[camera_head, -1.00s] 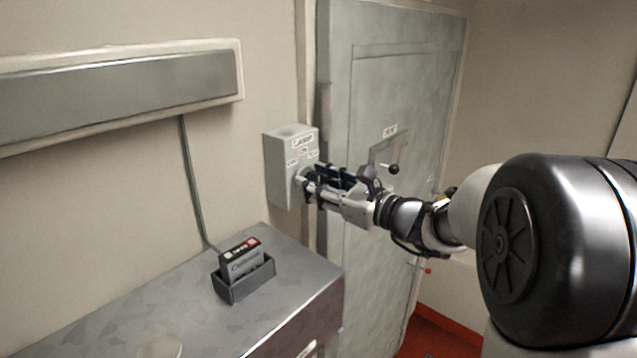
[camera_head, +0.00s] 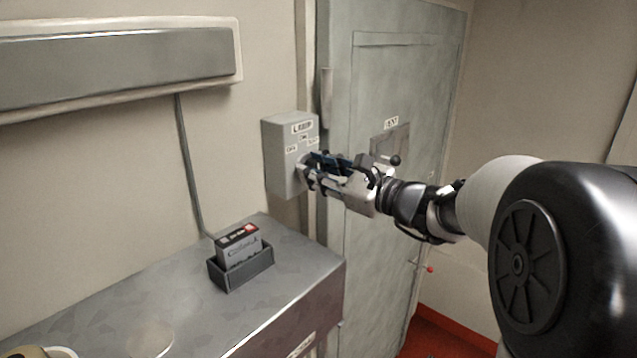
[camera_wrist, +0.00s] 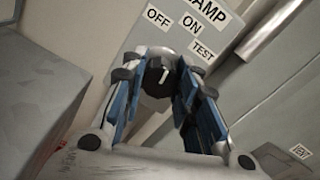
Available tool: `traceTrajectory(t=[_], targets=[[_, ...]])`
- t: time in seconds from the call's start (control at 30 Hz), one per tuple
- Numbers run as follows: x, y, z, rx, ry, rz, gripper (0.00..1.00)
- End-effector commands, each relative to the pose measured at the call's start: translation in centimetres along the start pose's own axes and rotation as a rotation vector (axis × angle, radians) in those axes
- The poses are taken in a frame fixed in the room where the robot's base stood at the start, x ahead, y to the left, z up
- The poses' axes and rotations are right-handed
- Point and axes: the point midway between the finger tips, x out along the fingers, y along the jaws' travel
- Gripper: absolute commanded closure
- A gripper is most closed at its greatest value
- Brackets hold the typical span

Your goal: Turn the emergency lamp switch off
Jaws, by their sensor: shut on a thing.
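The lamp switch box (camera_head: 284,158) is a grey box on the wall beside the door frame, labelled LAMP with OFF, ON and TEST beneath. In the wrist view the box face (camera_wrist: 233,20) shows the same labels. Its dark round knob (camera_wrist: 157,75) has a white pointer mark and sits between the fingers. My gripper (camera_head: 308,172) reaches the box from the right. In the wrist view my gripper (camera_wrist: 160,88) is shut on the knob, with a blue-lined finger on each side. I cannot tell for sure which label the mark points to.
A steel cabinet top (camera_head: 180,300) lies below and left of the box, bearing a dark holder (camera_head: 243,272) with a labelled pack (camera_head: 238,245). A long wall lamp (camera_head: 115,70) hangs above. A grey door (camera_head: 400,90) with a VENT lever (camera_head: 395,160) stands behind my arm.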

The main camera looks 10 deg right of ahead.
Motion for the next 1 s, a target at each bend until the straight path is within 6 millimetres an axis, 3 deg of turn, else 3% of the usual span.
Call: traceTrajectory(t=[0.6, 1.0], targets=[[0.00, 0.17, -0.46, -0.489, 0.000, -0.001, 0.96], [0.01, 0.04, -0.14, -0.616, 0.000, 0.000, 0.96]])
